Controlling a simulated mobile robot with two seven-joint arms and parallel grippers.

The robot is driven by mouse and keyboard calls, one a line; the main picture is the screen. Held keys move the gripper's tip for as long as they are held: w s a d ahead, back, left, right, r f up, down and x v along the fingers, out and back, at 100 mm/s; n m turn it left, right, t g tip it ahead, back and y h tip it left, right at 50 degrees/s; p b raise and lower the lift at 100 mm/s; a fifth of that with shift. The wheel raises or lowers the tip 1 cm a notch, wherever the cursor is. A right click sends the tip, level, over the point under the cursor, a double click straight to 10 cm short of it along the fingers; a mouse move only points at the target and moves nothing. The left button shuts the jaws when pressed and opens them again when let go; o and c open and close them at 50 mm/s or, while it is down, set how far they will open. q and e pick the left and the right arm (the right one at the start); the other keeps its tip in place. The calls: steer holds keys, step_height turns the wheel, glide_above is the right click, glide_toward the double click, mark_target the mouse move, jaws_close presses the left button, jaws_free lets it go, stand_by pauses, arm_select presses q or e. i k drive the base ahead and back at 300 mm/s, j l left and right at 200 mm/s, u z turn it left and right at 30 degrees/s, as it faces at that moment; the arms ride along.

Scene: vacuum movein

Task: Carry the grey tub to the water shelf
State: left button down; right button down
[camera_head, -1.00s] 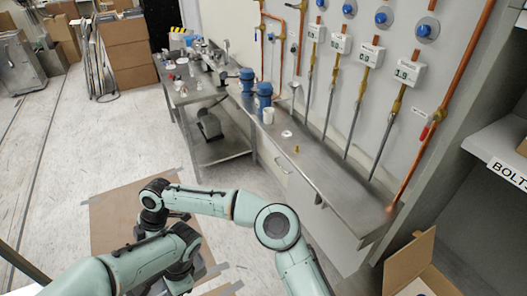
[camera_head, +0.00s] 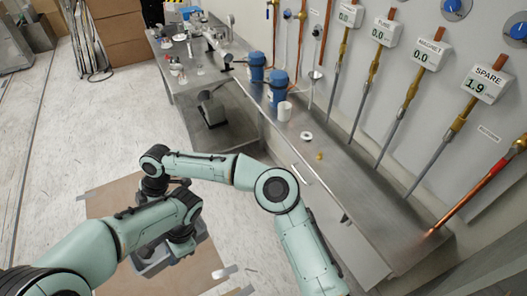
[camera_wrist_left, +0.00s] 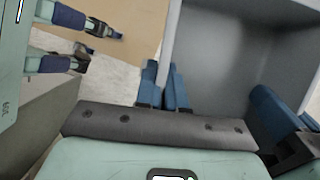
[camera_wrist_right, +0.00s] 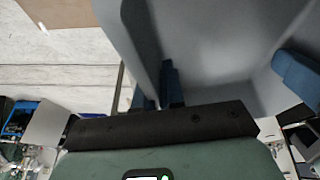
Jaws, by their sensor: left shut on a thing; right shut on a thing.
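The grey tub (camera_head: 155,262) is mostly hidden under my arms in the head view. Its smooth grey inner wall fills much of the left wrist view (camera_wrist_left: 225,55) and of the right wrist view (camera_wrist_right: 215,45). My left gripper (camera_wrist_left: 165,88) is shut on the tub's wall, with blue fingers on both sides of its edge. My right gripper (camera_wrist_right: 158,90) is also shut on the tub's wall. In the head view the fingertips are hidden. No shelf labelled water can be read.
A steel bench (camera_head: 330,185) with blue filter housings (camera_head: 277,88) and a white cup (camera_head: 285,110) runs along the pipe wall at right. A brown sheet (camera_head: 110,205) lies on the floor below my arms. Pale floor (camera_head: 70,130) is clear at left. Cardboard boxes (camera_head: 120,40) stand behind.

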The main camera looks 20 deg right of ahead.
mark_target(367, 217)
steer(key=i+j+z, duration=0.15)
steer(key=i, duration=0.7)
steer(key=z, duration=2.95)
steer(key=i+z, duration=0.3)
steer(key=i, duration=0.25)
